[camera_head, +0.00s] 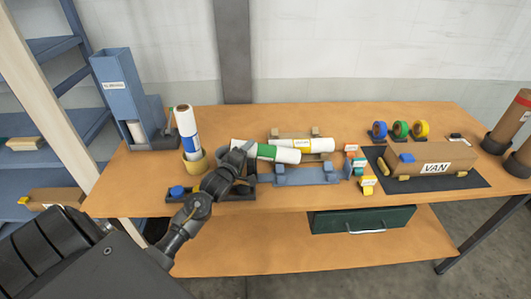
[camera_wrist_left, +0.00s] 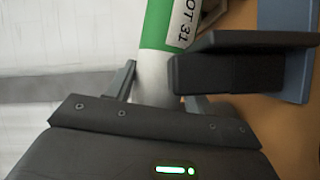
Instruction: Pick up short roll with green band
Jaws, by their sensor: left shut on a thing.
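The short white roll with the green band (camera_head: 266,152) lies roughly level above the middle of the table. My left gripper (camera_head: 240,157) is shut on its left end, which the gripper partly hides. In the left wrist view, the roll's green band (camera_wrist_left: 158,22) and a label reading "LOT 31" show just beyond the fingers. The white end sits between the left gripper's fingers (camera_wrist_left: 155,80). I cannot tell whether the roll touches the blue cradle (camera_head: 305,177) near it. My right gripper is not in view.
A yellow-banded roll (camera_head: 315,145) lies right behind the green-banded one. A blue-banded roll (camera_head: 187,128) stands in a yellow ring at left. A blue dispenser (camera_head: 117,95), tape rolls (camera_head: 400,130) and a "VAN" box (camera_head: 430,158) stand around. The table's front right is clear.

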